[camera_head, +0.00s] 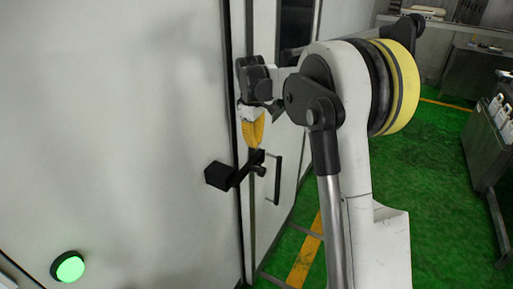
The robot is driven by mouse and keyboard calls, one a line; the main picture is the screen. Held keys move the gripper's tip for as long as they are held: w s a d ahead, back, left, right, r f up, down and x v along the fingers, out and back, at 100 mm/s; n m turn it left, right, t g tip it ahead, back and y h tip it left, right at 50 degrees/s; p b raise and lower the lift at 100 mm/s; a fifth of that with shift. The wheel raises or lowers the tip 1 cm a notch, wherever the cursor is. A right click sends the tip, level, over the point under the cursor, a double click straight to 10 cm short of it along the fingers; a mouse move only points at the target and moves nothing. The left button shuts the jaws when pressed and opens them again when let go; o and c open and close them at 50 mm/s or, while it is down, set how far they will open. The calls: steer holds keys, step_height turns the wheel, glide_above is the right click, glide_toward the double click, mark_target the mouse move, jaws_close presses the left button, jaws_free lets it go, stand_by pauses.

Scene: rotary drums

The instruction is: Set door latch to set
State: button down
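The door latch (243,172) is a black lever. It runs from a black block (217,176) on the white panel up and to the right, across the panel's edge, to a dark end. My gripper (256,147) has yellow fingers pointing down, with their tips at or just above the lever's upper right end. The fingers look close together. I cannot tell whether they touch the lever or have any part of it between them.
A black vertical door handle (278,180) is just right of the latch. A lit green button (68,267) is at lower left. A metal cabinet (487,140) stands at the right. The green floor (435,200) between is clear, with a yellow line (305,252) near the door.

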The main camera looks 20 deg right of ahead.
step_height(320, 180, up, 8)
steer(key=p, duration=0.1)
steer(key=shift+a, duration=0.25)
